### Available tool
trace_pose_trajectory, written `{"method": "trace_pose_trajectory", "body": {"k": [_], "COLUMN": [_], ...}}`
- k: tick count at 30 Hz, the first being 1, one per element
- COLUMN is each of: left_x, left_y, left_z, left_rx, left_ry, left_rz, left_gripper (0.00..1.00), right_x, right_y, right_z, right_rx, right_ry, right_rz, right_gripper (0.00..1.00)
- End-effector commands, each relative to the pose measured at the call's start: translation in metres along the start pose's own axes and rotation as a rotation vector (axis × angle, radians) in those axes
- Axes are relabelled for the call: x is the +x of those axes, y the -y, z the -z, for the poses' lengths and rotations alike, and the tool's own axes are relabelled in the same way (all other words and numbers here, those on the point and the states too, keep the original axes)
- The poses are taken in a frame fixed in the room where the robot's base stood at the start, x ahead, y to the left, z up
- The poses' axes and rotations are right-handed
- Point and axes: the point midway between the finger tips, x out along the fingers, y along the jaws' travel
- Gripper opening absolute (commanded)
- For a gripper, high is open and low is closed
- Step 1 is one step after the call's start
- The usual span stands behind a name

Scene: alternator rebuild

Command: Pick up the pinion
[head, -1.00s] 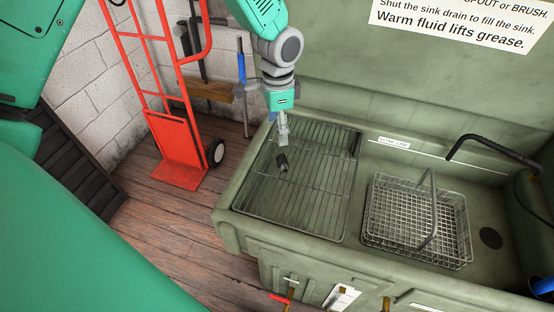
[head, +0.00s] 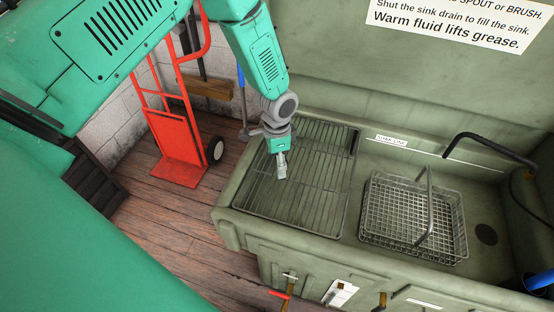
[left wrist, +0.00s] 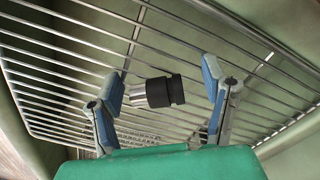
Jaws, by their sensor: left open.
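The pinion (left wrist: 158,92) is a small dark cylinder with a narrower bright metal end, seen in the left wrist view. It lies on the wire rack (head: 318,197) over the left part of the green sink. My left gripper (head: 281,176) is above the rack in the head view and hides the pinion there. In the left wrist view its blue-padded fingers (left wrist: 163,97) are open, one on each side of the pinion, with gaps between pads and pinion. My right gripper is not in view.
A wire basket (head: 412,222) with a raised handle sits in the sink to the right of the rack. A black spout (head: 490,148) curves over the basin. A red hand truck (head: 178,145) stands on the floor at left.

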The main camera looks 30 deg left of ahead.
Motion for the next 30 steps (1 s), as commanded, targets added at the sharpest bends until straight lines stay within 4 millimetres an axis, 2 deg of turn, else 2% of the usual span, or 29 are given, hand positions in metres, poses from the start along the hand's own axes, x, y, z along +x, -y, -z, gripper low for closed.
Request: {"method": "trace_pose_trajectory", "body": {"k": [5, 6, 8, 9, 11, 19, 22, 26, 30], "left_x": [-0.001, -0.001, 0.0, 0.0, 0.0, 0.0, -0.007, -0.029, -0.059], "left_y": [-0.001, -0.001, -0.001, 0.0, 0.001, 0.002, 0.001, 0.001, 0.001], "left_z": [0.002, 0.001, 0.001, 0.001, 0.0, -0.001, 0.0, 0.001, 0.002], "left_rx": [0.001, 0.001, 0.001, 0.001, 0.001, 0.0, 0.0, 0.0, 0.001], "left_ry": [0.0, 0.0, 0.0, -0.001, -0.001, -0.002, -0.002, -0.005, -0.005], "left_rz": [0.002, 0.002, 0.002, 0.001, 0.0, 0.0, 0.001, 0.003, 0.004], "left_gripper": [0.67, 0.64, 0.43, 0.29, 0.1, 0.1, 0.1, 0.1, 0.1], "right_x": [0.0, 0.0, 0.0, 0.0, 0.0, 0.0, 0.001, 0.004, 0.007], "right_y": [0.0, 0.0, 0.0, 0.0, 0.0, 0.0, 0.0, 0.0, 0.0], "right_z": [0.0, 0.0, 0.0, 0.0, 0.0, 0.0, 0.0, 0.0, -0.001], "right_rx": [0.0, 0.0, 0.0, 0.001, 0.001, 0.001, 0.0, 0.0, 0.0], "right_ry": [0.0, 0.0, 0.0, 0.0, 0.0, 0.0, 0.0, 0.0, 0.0], "right_rz": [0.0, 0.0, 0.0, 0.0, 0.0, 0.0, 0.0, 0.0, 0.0], "right_gripper": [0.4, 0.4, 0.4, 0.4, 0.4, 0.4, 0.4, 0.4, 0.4]}}
